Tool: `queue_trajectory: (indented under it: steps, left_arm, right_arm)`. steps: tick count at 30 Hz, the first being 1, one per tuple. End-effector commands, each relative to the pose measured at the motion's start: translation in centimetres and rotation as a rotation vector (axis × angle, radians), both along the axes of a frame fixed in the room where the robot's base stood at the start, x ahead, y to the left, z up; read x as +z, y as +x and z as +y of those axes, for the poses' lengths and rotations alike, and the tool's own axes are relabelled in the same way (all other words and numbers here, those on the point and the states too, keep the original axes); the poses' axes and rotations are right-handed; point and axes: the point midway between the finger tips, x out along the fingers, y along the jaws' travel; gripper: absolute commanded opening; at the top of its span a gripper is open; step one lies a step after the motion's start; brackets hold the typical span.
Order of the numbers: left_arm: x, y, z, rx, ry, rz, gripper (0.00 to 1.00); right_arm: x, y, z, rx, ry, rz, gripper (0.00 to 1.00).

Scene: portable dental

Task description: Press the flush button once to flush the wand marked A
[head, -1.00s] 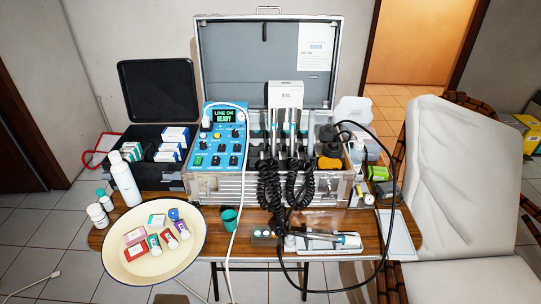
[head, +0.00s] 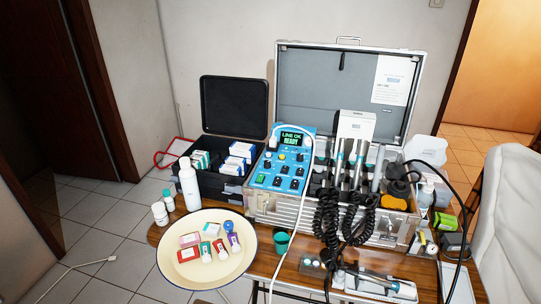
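A blue control panel (head: 283,168) sits at the left of the open metal case (head: 292,216). Its lit screen (head: 291,139) reads "LINE OK READY". Several dark knobs or buttons, a yellowish one (head: 281,156) and a green one (head: 261,179) are on it; their labels are too small to read, so I cannot tell which is the flush button. Several wands (head: 358,165) stand in holders right of the panel, with coiled black cords (head: 327,215). No mark A is legible. A white cable crosses the panel's right side. Neither gripper is in view.
A cream round tray (head: 240,258) with small boxes and tubes is at the front left of the wooden table (head: 290,275). A white bottle (head: 188,184) and a black box (head: 234,105) stand nearby. A green cup (head: 281,242) is before the case. Black hoses hang at right.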

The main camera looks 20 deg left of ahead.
Motion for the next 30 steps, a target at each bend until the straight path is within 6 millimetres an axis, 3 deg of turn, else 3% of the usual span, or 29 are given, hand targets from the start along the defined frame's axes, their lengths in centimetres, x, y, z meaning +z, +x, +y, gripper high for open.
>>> queue_trajectory:
  steps: [11, 19, 30]
  left_arm:
    - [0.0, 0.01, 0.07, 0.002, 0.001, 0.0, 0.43]
    - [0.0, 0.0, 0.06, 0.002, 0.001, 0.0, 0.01]
    - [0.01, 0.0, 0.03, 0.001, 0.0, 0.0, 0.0]
  right_arm:
    - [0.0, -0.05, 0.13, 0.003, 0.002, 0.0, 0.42]
    - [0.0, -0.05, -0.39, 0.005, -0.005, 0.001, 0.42]
    - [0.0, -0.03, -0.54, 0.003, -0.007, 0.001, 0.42]
